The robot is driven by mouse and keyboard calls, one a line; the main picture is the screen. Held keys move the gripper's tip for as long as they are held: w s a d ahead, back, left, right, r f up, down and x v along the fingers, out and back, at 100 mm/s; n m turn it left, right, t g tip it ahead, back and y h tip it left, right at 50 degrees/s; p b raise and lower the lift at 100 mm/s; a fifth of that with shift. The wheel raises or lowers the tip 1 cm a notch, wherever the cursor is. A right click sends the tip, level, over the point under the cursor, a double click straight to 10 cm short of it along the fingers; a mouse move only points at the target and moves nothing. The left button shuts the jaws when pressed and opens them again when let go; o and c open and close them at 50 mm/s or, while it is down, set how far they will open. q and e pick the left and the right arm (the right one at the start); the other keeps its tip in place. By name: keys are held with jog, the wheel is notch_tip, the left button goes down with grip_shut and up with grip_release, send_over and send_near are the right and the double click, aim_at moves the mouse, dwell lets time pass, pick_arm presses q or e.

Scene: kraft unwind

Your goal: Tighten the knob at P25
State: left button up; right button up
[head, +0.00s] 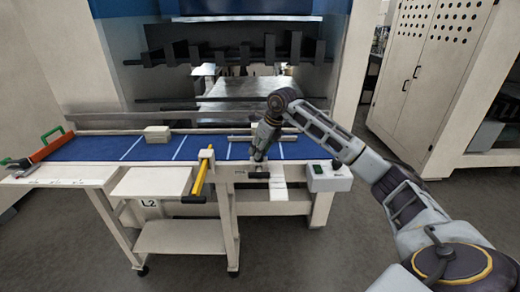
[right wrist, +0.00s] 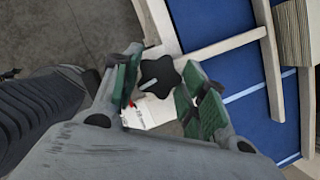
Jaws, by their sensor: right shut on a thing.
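A black star-shaped knob (right wrist: 158,77) with a pale bar across its top shows in the right wrist view. My right gripper (right wrist: 160,88) has its green-padded fingers on either side of the knob and is shut on it. In the head view my right gripper (head: 259,152) points down at the front edge of the blue-topped bench, right of the yellow handle. The knob is hidden there behind the gripper. A white card with small red print (right wrist: 150,110) lies below the knob; its text is not readable. My left gripper is not in view.
A yellow lever (head: 202,175) stands up at the bench front, left of my right gripper. A control box (head: 328,177) is to its right. The blue bench top (head: 100,148) carries a beige block (head: 157,134). A cart marked L2 (head: 180,238) stands below.

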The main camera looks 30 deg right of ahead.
jog(key=shift+w+r+m, duration=0.1)
jog(key=shift+r+m, duration=0.1)
jog(key=shift+m, duration=0.6)
jog(key=shift+d+r+h, duration=0.1)
jog(key=shift+h, duration=0.2)
jog(key=o, duration=0.8)
jog(key=shift+o, duration=1.2)
jog(key=shift+f, duration=0.2)
jog(key=shift+r, duration=0.1)
jog(key=a+v, duration=0.1)
jog(key=v, duration=1.1)
jog(key=shift+s+d, duration=0.25)
jog(key=shift+d, duration=0.2)
jog(key=shift+f, duration=0.2)
